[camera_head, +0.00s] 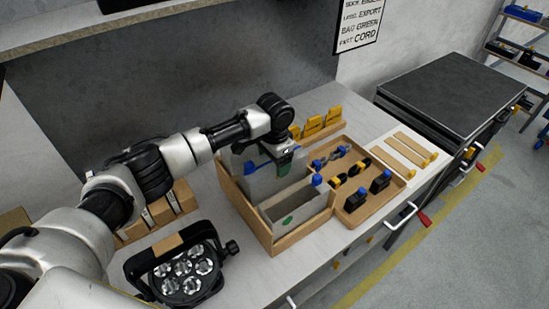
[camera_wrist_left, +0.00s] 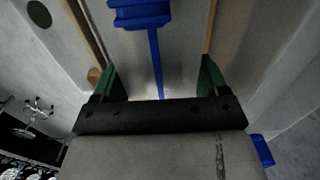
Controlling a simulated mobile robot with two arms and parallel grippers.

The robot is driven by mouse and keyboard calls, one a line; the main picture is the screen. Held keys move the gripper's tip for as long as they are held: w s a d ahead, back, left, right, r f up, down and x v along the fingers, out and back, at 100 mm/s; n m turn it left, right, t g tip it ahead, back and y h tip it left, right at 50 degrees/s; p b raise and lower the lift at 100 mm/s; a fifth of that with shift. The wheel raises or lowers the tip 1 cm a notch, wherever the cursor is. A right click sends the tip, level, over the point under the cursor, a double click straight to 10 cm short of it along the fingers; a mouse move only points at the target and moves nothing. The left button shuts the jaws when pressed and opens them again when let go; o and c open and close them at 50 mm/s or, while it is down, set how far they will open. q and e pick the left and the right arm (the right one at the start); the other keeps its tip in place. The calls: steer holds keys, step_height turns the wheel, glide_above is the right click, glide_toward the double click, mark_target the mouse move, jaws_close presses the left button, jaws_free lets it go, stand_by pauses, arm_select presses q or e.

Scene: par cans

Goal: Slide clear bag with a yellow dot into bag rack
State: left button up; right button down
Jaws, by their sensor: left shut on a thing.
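My left gripper (camera_head: 284,163) is over the back part of a wooden rack (camera_head: 262,232). Its green fingers also show in the left wrist view (camera_wrist_left: 160,80), shut on a clear greyish bag (camera_wrist_left: 181,62) with a blue strip along it. In the head view the held bag is largely hidden by the gripper and blends with the grey panels in the rack. I cannot make out a yellow dot on it. A grey bag (camera_head: 303,212) with a green dot and a blue clip stands at the rack's front. My right gripper is not in view.
A wooden tray (camera_head: 341,212) with blue, yellow and black clips adjoins the rack's right side. A black par can light (camera_head: 184,268) sits left of the rack. Wooden strips (camera_head: 411,149) lie at the right of the bench.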

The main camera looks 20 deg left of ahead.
arm_select(q)
steer(key=o, duration=0.9)
steer(key=shift+r, duration=0.15)
step_height(320, 180, up, 11)
steer(key=shift+f+b, duration=0.2)
steer(key=shift+b, duration=0.9)
steer(key=shift+s+f, duration=0.1)
